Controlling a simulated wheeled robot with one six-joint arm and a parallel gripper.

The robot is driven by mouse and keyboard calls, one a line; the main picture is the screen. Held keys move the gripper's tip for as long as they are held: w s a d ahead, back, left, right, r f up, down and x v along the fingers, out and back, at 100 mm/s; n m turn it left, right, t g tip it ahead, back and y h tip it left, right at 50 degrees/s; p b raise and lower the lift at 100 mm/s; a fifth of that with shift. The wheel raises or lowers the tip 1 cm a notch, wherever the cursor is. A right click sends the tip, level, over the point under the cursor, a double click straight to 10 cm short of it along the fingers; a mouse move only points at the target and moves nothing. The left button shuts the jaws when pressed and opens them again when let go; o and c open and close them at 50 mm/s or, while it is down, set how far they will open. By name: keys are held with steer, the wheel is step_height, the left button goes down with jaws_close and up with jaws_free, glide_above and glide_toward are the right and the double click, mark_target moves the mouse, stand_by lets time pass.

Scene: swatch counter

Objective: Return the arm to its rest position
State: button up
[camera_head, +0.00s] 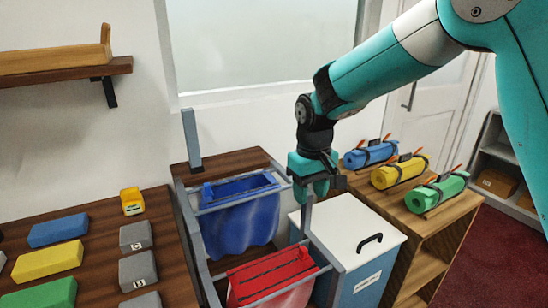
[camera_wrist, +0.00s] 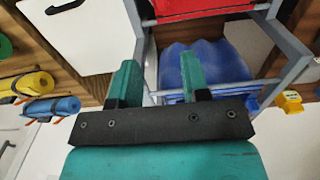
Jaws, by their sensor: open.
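My gripper (camera_head: 312,187) hangs from my teal arm above the grey cart frame, pointing down, between the blue bag and the white-lidded bin. In the wrist view my gripper (camera_wrist: 160,85) shows two teal fingers spread apart with nothing between them. The blue bag (camera_head: 238,222) hangs in the cart's rear part, and it also shows beyond the fingers in the wrist view (camera_wrist: 210,65). The red bag (camera_head: 272,280) hangs in the front part. Whether a finger touches the cart rail is hard to tell.
The white bin lid (camera_head: 345,232) has a black handle. Rolled blue (camera_head: 370,153), yellow (camera_head: 399,171) and green (camera_head: 437,193) mats lie on a wooden shelf unit at right. A table with coloured blocks (camera_head: 48,260) and a small yellow object (camera_head: 132,201) stands at left. A grey post (camera_head: 191,140) rises behind the cart.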

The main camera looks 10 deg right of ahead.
steer(key=s+r+n+y, duration=0.1)
steer(key=s+r, duration=0.3)
steer(key=s, duration=0.9)
steer(key=s+a+r+n+y, duration=0.1)
steer(key=s+r+n+y, duration=0.1)
steer(key=s, duration=1.2)
step_height(320, 180, up, 3)
steer(key=shift+a+f+y, duration=0.2)
steer(key=shift+y, duration=0.4)
